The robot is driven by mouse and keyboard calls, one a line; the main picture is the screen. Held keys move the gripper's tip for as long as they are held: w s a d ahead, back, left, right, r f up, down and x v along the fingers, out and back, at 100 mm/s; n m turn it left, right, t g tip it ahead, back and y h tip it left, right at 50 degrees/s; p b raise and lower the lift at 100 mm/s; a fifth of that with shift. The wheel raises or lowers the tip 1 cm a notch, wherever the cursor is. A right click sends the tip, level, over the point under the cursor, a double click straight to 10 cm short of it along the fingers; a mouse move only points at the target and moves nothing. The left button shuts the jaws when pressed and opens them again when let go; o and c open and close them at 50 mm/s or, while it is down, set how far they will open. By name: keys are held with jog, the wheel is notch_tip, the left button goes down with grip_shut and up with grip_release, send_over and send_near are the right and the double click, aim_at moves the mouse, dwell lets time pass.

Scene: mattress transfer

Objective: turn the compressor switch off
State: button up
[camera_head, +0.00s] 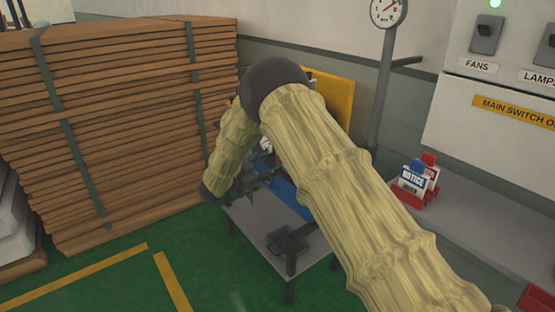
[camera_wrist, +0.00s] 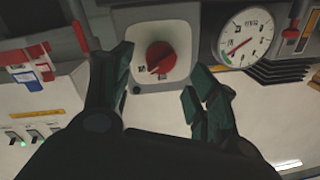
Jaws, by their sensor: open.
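A red rotary knob (camera_wrist: 160,57) sits on a white plate (camera_wrist: 180,38) on a grey box in the wrist view; I take it for the compressor switch. Its pointer slants down to the left, towards small marks too blurred to read. My gripper (camera_wrist: 160,78) is open and empty, with its dark fingers on either side just below the knob in the picture. I cannot tell whether a fingertip touches the plate. In the head view my sleeved arm hides the switch and most of the gripper; part of a blue body (camera_head: 290,197) shows on a low grey stand (camera_head: 255,232).
A round gauge (camera_wrist: 243,38) is right of the knob. Notice cards (camera_head: 415,178) stand on a grey counter (camera_head: 470,215) beneath a switch panel (camera_head: 495,95). A strapped wooden stack (camera_head: 110,120) fills the left. Green floor (camera_head: 110,285) is clear in front.

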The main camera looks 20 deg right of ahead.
jog(key=shift+p+x, duration=0.3)
jog(key=shift+x, duration=1.95)
jog(key=shift+c, duration=0.3)
jog(key=c, duration=1)
